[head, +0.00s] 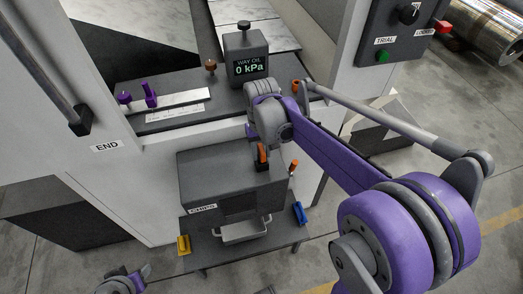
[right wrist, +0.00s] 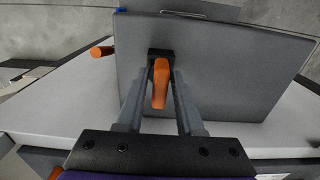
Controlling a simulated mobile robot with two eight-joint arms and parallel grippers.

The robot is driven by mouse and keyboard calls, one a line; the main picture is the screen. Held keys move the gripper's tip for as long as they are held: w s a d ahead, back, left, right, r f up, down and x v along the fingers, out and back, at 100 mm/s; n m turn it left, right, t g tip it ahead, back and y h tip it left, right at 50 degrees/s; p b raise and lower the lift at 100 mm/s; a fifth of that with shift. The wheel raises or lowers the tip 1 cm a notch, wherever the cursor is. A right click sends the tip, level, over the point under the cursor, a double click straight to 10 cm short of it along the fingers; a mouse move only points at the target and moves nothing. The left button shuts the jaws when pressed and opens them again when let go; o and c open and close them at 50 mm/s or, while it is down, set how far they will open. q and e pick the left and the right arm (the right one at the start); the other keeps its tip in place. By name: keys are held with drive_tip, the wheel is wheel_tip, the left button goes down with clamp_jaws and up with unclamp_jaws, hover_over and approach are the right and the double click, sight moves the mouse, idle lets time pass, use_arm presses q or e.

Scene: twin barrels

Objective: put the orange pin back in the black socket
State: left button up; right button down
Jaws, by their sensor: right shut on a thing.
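The orange pin (right wrist: 160,84) is between the two fingers of my right gripper (right wrist: 160,60), in the right wrist view. The gripper is shut on it. In the head view the pin (head: 262,153) shows as a short orange piece at my right gripper (head: 262,165), over the top of the grey chips box. Black shows around the pin's far end in the wrist view; I cannot tell whether it is the fingertips or the black socket. My left gripper (head: 138,276) shows only partly at the bottom left; its jaws are unclear.
The grey box marked CHIPS (head: 215,180) stands on a dark stand with a yellow clip (head: 184,245) and a blue clip (head: 300,213). Another orange piece (head: 293,167) is at its right side. A grey gauge block (head: 247,55) stands on the shelf behind, near an orange-topped piece (head: 296,86).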

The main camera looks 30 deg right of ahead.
sight(261, 149)
drive_tip(key=shift+f+b, duration=0.4)
drive_tip(key=shift+f, duration=0.3)
drive_tip(key=shift+c, duration=2.3)
unclamp_jaws()
drive_tip(key=shift+r, duration=0.1)
wheel_tip(261, 149, up, 11)
drive_tip(key=shift+f+p, duration=0.15)
drive_tip(key=shift+p, duration=0.25)
drive_tip(key=s+a+f+n+t, duration=0.1)
drive_tip(key=s+a+f+t, duration=0.1)
drive_tip(key=s+f, duration=0.3)
drive_tip(key=s+a+f+n+t, duration=0.1)
drive_tip(key=s+a+f+t, duration=0.2)
drive_tip(key=s, duration=0.7)
wheel_tip(261, 149, down, 3)
drive_tip(key=shift+s+a+r+n, duration=0.2)
drive_tip(key=shift+s+a+n, duration=0.1)
drive_tip(key=shift+a, duration=0.6)
